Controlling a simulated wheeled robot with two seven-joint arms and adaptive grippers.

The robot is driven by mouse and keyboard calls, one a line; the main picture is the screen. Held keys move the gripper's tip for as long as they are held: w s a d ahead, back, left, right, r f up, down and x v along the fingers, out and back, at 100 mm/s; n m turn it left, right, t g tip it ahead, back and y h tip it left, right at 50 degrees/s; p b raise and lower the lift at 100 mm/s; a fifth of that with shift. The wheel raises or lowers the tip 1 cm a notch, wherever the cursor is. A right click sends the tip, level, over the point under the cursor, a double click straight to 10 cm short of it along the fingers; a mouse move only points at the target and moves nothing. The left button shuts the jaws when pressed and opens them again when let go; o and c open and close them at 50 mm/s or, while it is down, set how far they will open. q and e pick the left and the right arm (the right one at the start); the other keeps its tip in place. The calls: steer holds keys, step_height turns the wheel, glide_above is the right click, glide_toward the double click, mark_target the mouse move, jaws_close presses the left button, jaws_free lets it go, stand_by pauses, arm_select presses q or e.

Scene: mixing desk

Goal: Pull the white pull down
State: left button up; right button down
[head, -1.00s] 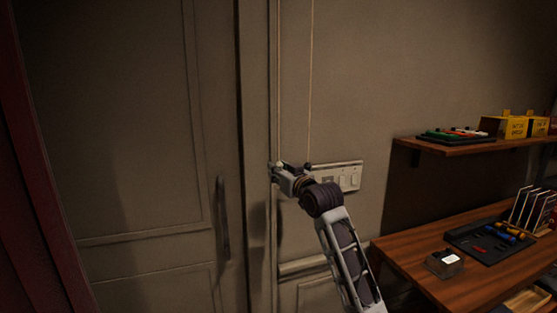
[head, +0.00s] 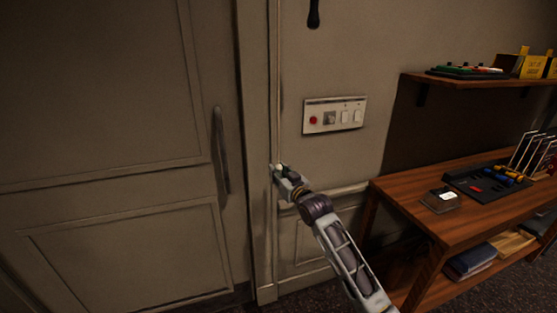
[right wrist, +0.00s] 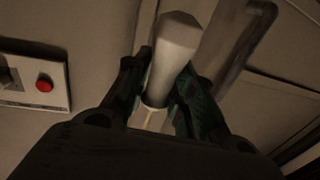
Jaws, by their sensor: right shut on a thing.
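The white pull (right wrist: 172,55) is a pale faceted handle on a thin cord. In the right wrist view it sits between the two fingers of my right gripper (right wrist: 161,90), which is shut on it. In the head view my right gripper (head: 279,172) is in front of the door frame, with the pull (head: 279,167) a small pale spot at its tip. The cord (head: 279,80) runs straight up from it. A black pull (head: 314,14) hangs higher up, to the right. My left gripper is not in view.
A wall panel (head: 335,115) with a red button and switches is right of the cord. A door with a long handle (head: 221,150) is at left. A wooden desk (head: 410,205) with a tray (head: 485,184) and a small box (head: 440,200) stands at right, below a shelf (head: 480,81).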

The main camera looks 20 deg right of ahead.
steer(key=shift+f, duration=1.25)
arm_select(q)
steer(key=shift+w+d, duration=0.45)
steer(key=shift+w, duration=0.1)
arm_select(e)
steer(key=c, duration=1.3)
jaws_free()
steer(key=shift+r, duration=0.1)
steer(key=shift+s, duration=0.1)
steer(key=shift+s+d, duration=0.4)
steer(key=shift+s, duration=1.55)
steer(key=shift+s+d, duration=0.4)
steer(key=shift+s, duration=1.5)
steer(key=shift+s+d, duration=0.4)
steer(key=shift+s, duration=1.55)
